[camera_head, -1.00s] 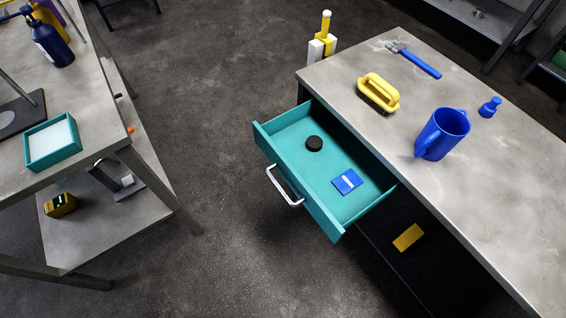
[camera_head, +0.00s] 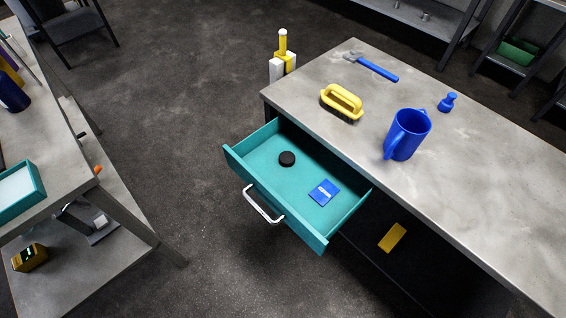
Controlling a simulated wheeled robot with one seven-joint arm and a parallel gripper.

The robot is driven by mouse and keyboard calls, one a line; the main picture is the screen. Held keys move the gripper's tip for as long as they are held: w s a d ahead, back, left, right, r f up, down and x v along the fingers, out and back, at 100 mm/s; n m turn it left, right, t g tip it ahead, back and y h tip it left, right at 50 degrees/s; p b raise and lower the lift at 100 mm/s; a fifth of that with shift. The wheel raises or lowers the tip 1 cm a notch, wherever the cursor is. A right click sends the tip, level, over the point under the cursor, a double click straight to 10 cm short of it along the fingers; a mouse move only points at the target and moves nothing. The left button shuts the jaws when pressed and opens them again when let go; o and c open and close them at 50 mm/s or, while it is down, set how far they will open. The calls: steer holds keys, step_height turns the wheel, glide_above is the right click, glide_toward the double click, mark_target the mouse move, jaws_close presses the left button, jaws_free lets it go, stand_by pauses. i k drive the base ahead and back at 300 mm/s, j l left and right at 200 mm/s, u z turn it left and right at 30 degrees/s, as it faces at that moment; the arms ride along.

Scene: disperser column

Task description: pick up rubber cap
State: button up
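A small black round cap, which looks like the rubber cap (camera_head: 287,159), lies flat in the open teal drawer (camera_head: 260,156), toward its left back part. The drawer is pulled out from under the grey table on the right and has a white bar handle (camera_head: 263,204) on its front. A blue flat square item (camera_head: 324,192) lies in the same drawer to the right of the cap, apart from it. My gripper is not in view.
A yellow block (camera_head: 392,238) lies below. Another table (camera_head: 50,150) stands left; the floor between is clear.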

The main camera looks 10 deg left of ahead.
mark_target(287, 158)
steer(key=i+l, duration=0.2)
steer(key=l, duration=0.15)
steer(key=i+l, duration=0.15)
steer(key=l, duration=0.2)
steer(key=i+l+u, duration=0.1)
steer(key=i+l, duration=0.1)
steer(key=l, duration=0.1)
